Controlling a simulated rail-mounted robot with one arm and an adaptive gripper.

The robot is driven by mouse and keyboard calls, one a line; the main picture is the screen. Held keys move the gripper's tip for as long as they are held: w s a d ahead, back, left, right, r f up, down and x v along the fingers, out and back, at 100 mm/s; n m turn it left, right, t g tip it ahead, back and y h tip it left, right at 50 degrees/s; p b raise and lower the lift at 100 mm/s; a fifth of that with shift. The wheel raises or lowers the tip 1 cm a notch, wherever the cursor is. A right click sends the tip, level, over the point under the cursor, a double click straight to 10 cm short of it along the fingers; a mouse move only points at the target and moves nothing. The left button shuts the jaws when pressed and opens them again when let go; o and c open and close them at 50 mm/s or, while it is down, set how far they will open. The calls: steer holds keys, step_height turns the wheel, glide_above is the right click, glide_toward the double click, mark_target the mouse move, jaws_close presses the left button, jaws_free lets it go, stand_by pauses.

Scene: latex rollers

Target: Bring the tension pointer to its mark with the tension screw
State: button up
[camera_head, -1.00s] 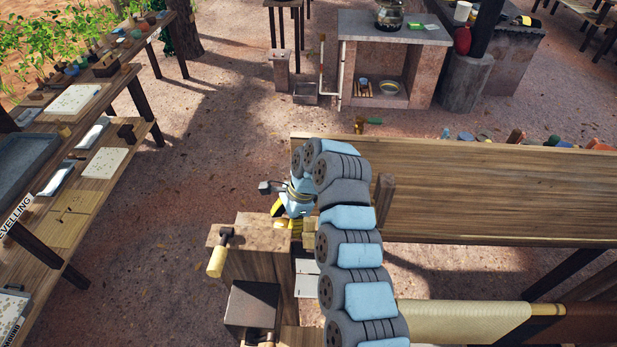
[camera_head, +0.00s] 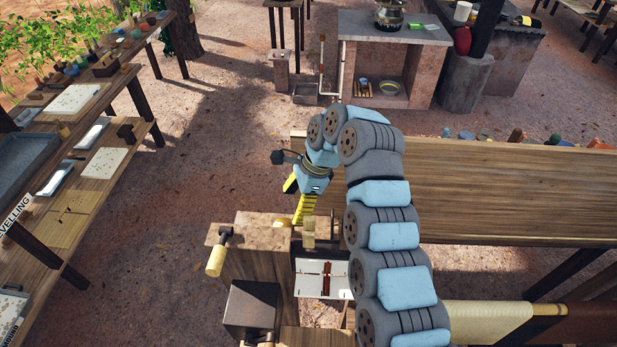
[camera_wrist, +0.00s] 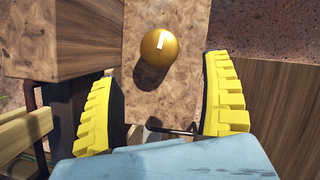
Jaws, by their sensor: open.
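A round brass knob (camera_wrist: 159,47) with a white mark, apparently the tension screw, sits on a brown block top in the wrist view. It also shows small in the head view (camera_head: 282,222). My gripper (camera_wrist: 160,75) is open. Its yellow fingers are apart on either side of the knob's line, with nothing between them, and the knob lies a little beyond. In the head view my gripper (camera_head: 298,203) is over the back edge of the wooden stand. A white plate (camera_head: 310,284) with a dark red upright strip (camera_head: 327,275), perhaps the pointer, faces the camera; its mark is too small to tell.
A crank with a pale wooden handle (camera_head: 216,261) is on the stand's left. A dark box (camera_head: 252,305) sits in front. A long wooden bench (camera_head: 510,190) stands at right, and shelves of tools (camera_head: 75,160) at left. Open ground lies behind the stand.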

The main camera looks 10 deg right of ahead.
steer(key=v, duration=0.9)
steer(key=shift+b, duration=0.3)
stand_by(0.5)
